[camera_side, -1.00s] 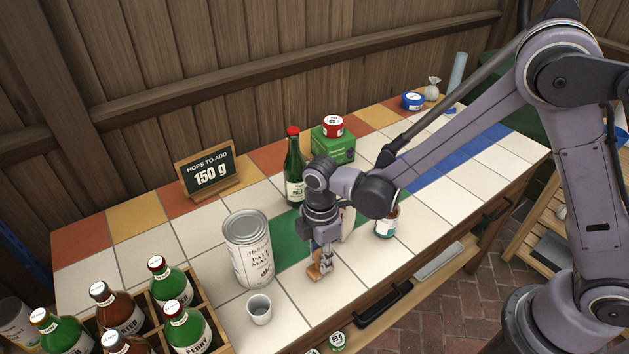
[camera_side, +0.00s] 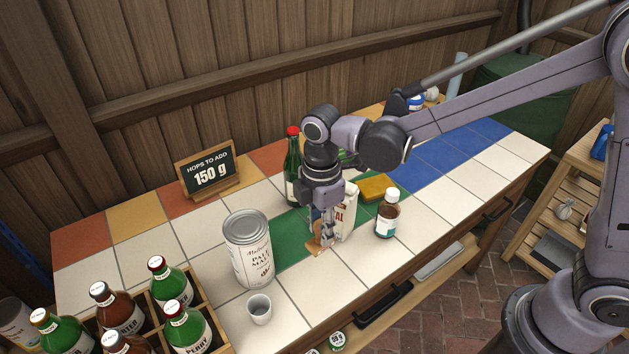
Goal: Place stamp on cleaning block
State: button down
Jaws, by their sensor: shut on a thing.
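My gripper (camera_side: 326,238) is shut on a small wooden stamp (camera_side: 314,247) over the tiles at the front middle of the counter. The stamp's lower end is close to the tiles; I cannot tell whether it touches them. The cleaning block, a yellow sponge-like block (camera_side: 376,188), lies flat on the counter to the right of and behind my gripper. A white carton (camera_side: 348,213) stands between them, partly hidden by my gripper.
A brown bottle (camera_side: 388,217) stands in front of the block. A green bottle (camera_side: 292,165) is behind my wrist. A large can (camera_side: 248,247) and a grey cup (camera_side: 259,309) stand left, beside a wooden bottle crate (camera_side: 213,322). White tiles right of the brown bottle are clear.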

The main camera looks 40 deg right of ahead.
notch_tip(320, 180, up, 10)
jog(key=shift+f, duration=0.15)
jog(key=w+d, duration=0.3)
jog(key=d, duration=0.7)
jog(key=w+d, duration=0.3)
jog(key=d, duration=0.7)
jog(key=s+d+m, duration=0.1)
jog(key=s+d, duration=0.1)
jog(key=d, duration=1.5)
send_over(376, 184)
notch_tip(376, 184, down, 12)
jog(key=shift+s+f, duration=0.1)
jog(key=shift+f, duration=1.95)
